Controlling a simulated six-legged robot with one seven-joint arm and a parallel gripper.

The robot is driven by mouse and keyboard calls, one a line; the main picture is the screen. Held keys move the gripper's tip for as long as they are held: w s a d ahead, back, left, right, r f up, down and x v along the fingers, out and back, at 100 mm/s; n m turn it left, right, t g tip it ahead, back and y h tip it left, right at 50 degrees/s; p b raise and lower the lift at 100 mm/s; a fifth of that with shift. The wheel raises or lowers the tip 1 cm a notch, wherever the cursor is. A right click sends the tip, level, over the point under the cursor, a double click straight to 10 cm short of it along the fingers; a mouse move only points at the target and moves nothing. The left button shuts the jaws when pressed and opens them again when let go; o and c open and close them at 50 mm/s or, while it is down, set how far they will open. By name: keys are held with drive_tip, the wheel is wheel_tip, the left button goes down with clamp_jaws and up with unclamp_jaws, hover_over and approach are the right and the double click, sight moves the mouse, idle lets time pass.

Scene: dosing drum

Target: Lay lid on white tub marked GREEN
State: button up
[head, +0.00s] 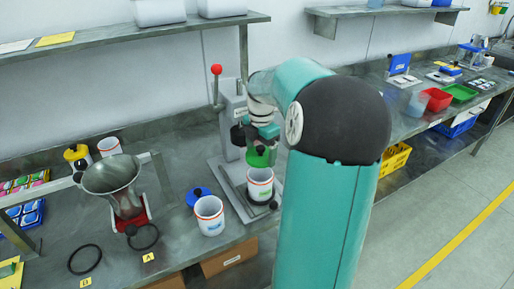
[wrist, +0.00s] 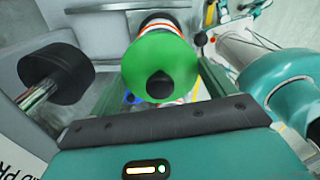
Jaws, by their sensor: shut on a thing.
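My gripper (head: 259,148) is shut on the green lid (head: 257,158) by its black knob. In the wrist view the green lid (wrist: 160,52) faces me, with the black knob (wrist: 160,82) at its lower middle. A white tub (head: 260,186) with a red-orange band stands upright on the base of a grey press, just below the lid in the head view. Its rim also shows behind the lid in the wrist view (wrist: 165,21). A gap appears between lid and tub in the head view. I cannot read the tub's marking.
The grey press (head: 231,115) with a red-knobbed lever (head: 216,70) stands close behind my gripper. Another white tub (head: 209,216) and a blue lid (head: 198,194) are to the left. A metal funnel (head: 111,176) stands farther left. A shelf (head: 130,37) runs above the bench.

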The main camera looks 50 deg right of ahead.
drive_tip(key=shift+w+f, duration=0.1)
drive_tip(key=shift+f, duration=0.25)
drive_tip(key=shift+s+f, duration=0.2)
drive_tip(key=shift+f, duration=0.45)
drive_tip(key=shift+w+f, duration=0.1)
drive_tip(key=shift+f, duration=1.75)
drive_tip(key=shift+f, duration=0.5)
idle(0.3)
drive_tip(key=o, duration=0.9)
drive_tip(key=shift+c, duration=0.2)
drive_tip(key=shift+r, duration=0.1)
drive_tip(key=shift+r, duration=3.45)
